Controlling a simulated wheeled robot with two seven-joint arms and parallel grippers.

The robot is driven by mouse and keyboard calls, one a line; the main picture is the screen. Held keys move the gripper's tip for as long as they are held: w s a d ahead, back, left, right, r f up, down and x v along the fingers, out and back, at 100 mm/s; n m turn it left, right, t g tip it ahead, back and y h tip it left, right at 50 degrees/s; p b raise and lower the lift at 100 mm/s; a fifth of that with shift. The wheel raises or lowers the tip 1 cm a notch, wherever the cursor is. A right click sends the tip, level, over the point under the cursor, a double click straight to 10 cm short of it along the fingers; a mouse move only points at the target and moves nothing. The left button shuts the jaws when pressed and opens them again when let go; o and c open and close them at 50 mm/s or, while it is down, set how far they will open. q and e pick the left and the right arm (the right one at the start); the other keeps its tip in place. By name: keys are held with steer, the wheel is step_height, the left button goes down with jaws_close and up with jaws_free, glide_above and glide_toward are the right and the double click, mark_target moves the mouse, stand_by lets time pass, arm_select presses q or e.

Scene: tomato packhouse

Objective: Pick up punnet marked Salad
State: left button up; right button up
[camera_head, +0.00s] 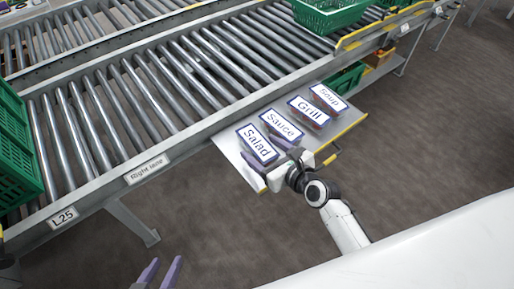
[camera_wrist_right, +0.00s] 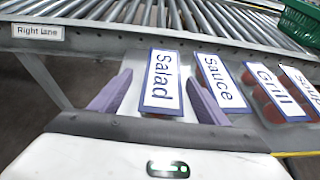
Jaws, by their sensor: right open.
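The punnet marked Salad (camera_head: 258,145) is the leftmost in a row on a pale shelf (camera_head: 229,146) at the conveyor's side. In the right wrist view the Salad punnet (camera_wrist_right: 162,80) lies between the two purple fingers of my right gripper (camera_wrist_right: 158,97). The right gripper (camera_head: 268,163) is open, with a finger on each side of the punnet; I cannot tell whether they touch it. My left gripper (camera_head: 159,272) shows only its purple fingers at the bottom edge of the head view, apart and empty, away from the shelf.
The Sauce (camera_head: 281,125), Grill (camera_head: 309,111) and Soup (camera_head: 327,97) punnets stand close to the right of Salad. The roller conveyor (camera_head: 150,95) runs behind, with green crates at left (camera_head: 14,150) and top (camera_head: 330,14). Open floor lies in front of the shelf.

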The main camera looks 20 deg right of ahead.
mark_target(262, 148)
steer(key=x, duration=0.2)
steer(key=b+x, duration=0.1)
steer(key=shift+d+f, duration=0.2)
steer(key=shift+d, duration=0.05)
steer(key=shift+w+a+f, duration=0.1)
steer(key=shift+w+a, duration=0.05)
steer(key=shift+w, duration=0.25)
steer(key=c, duration=1.2)
